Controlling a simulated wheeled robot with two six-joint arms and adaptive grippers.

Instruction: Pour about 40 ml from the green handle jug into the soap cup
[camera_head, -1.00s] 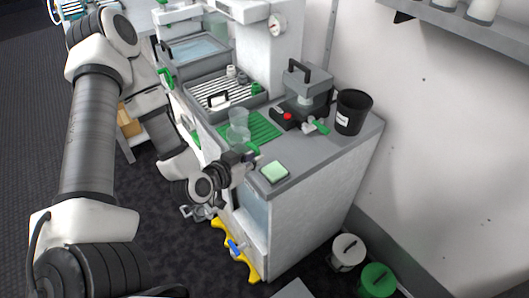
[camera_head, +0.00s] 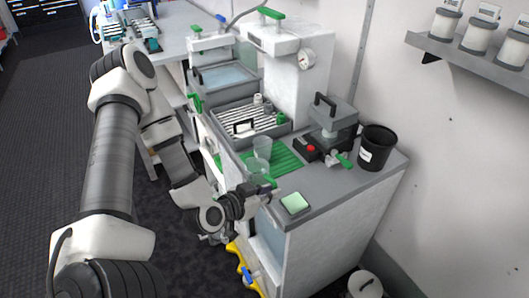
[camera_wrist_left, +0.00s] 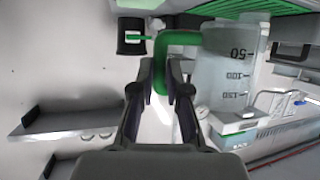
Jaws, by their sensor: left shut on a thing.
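My left gripper (camera_head: 262,192) is shut on the green handle (camera_wrist_left: 161,58) of a clear jug (camera_head: 257,169). The jug also shows in the left wrist view (camera_wrist_left: 228,72), with dark volume marks on its wall. It looks about upright, at the near left edge of the green mat (camera_head: 287,161). A second clear cup (camera_head: 262,147) stands just behind it on the mat and partly overlaps it in the head view; it may be the soap cup. I cannot make out the liquid level in either. My right gripper is out of view.
A black bin (camera_head: 377,148) and a grey device with a red button (camera_head: 325,135) stand right of the mat. A pale green sponge-like block (camera_head: 295,203) lies at the counter's front. A slatted tray (camera_head: 245,125) with small fittings lies behind the cups.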

